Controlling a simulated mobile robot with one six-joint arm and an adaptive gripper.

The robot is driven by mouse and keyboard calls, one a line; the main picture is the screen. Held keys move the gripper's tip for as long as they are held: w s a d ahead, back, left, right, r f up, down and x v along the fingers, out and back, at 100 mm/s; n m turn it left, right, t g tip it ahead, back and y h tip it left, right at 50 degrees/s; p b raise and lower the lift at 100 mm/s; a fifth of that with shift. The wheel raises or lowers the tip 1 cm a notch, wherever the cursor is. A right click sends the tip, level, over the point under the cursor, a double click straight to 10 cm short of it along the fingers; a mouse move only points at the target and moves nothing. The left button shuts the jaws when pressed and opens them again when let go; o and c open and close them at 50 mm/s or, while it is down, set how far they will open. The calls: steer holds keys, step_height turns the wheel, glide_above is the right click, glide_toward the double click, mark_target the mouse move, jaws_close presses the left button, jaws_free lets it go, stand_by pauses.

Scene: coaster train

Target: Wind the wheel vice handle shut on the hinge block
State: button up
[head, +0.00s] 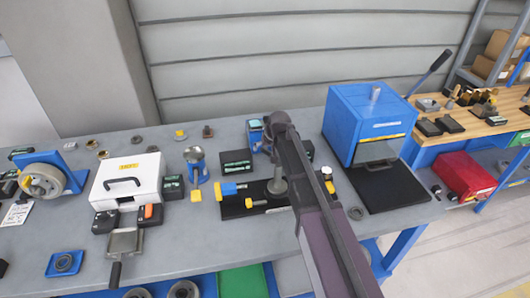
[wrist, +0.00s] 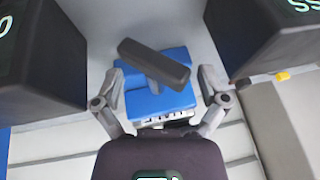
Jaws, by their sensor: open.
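A blue device (wrist: 180,98) with a dark bar handle (wrist: 152,62) across it shows in the wrist view; I take it to be the wheel vice, but cannot be sure. My gripper (wrist: 162,85) is open, with a finger on either side of the blue body; I cannot tell whether they touch it. In the head view, a blue device (head: 255,138) stands at the back of the bench, partly hidden by my arm, whose end is just beside it. My fingertips are hidden there. I cannot make out a hinge block for certain.
Dark boxes with green lettering flank the device, one at left (head: 237,162). A black-based fixture (head: 262,208) with blue and yellow parts lies in front, under my arm. A blue cabinet (head: 365,120) stands right. A white case (head: 125,178) and a spoked wheel (head: 42,182) are left.

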steer(key=shift+f, duration=0.1)
steer(key=shift+c, duration=0.2)
steer(key=c, duration=1.1)
steer(key=shift+s+d+f+y+b, duration=0.1)
steer(key=shift+y+b, duration=0.2)
steer(key=shift+y, duration=0.1)
steer(key=shift+c, duration=0.2)
steer(key=shift+d+f+m+g+y+b, duration=0.15)
steer(key=shift+m+g+y+b, duration=0.25)
steer(key=shift+y+b, duration=1.05)
steer(key=shift+y, duration=0.45)
steer(key=shift+m+g+y+b, duration=0.3)
steer(key=shift+y+b, duration=0.05)
steer(key=shift+y, duration=0.05)
steer(key=shift+r, duration=0.2)
steer(key=o, duration=1.2)
steer(key=shift+r, duration=0.1)
